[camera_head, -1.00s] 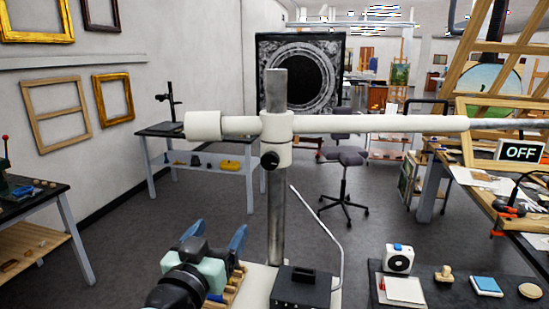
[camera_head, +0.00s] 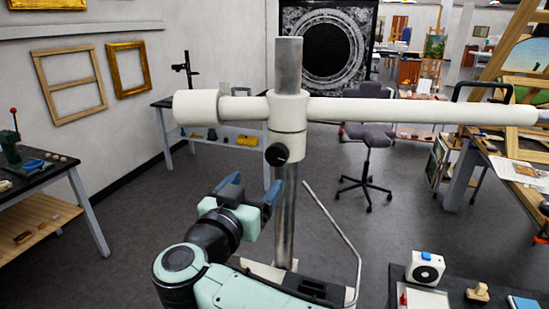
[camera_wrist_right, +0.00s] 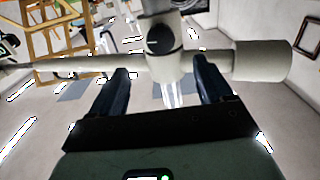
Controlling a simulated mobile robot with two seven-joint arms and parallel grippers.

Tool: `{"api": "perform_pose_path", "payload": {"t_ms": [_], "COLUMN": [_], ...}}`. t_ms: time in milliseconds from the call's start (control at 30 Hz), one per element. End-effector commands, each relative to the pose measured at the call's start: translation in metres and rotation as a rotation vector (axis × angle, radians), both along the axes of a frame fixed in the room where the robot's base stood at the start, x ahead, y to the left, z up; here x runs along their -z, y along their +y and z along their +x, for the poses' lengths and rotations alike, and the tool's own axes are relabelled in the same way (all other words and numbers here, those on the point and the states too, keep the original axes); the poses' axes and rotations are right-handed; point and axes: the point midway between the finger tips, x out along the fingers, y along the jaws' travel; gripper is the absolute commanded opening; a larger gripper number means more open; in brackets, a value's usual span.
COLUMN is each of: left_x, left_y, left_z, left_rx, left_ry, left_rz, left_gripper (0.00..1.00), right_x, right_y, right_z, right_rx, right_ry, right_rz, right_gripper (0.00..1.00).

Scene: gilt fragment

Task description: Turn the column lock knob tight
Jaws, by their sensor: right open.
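The black column lock knob (camera_head: 277,154) sits on the front of the white collar (camera_head: 288,120), which is around the upright metal column (camera_head: 287,70). A white horizontal arm (camera_head: 400,111) passes through the collar. My right gripper (camera_head: 251,189) is open and empty, its blue fingers below and a little left of the knob in the head view. In the right wrist view the knob (camera_wrist_right: 160,40) shows beyond and between the two spread fingers of the gripper (camera_wrist_right: 162,72), apart from them. My left gripper is not in view.
The horizontal arm reaches far right, with a thick white end (camera_head: 196,108) at left. A bent thin metal rod (camera_head: 340,230) stands right of the column. A dark bench with a white device (camera_head: 424,270) is at lower right. A stool (camera_head: 368,140) stands behind.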

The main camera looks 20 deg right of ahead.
Motion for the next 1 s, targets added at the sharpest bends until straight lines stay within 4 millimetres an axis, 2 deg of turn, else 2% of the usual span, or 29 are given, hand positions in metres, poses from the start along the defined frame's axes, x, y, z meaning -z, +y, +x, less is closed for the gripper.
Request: {"api": "perform_pose_path", "payload": {"t_ms": [300, 500, 700, 967, 1000], "left_x": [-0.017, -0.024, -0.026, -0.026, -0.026], "left_y": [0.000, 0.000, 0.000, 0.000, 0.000], "left_z": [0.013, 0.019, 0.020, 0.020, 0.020], "left_rx": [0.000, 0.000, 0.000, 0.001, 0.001], "left_ry": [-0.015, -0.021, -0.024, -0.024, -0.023], "left_rz": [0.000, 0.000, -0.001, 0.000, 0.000], "left_gripper": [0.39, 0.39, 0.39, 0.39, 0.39], "right_x": [-0.003, -0.003, -0.002, -0.001, -0.001], "right_y": [-0.039, -0.055, -0.061, -0.062, -0.062], "right_z": [0.057, 0.082, 0.091, 0.092, 0.092], "right_rx": [0.004, 0.002, -0.001, -0.001, -0.001], "right_ry": [-0.001, -0.002, -0.001, -0.001, -0.001], "right_rz": [-0.002, 0.000, 0.000, 0.000, 0.000], "right_gripper": [0.79, 0.79, 0.79, 0.79, 0.66]}}
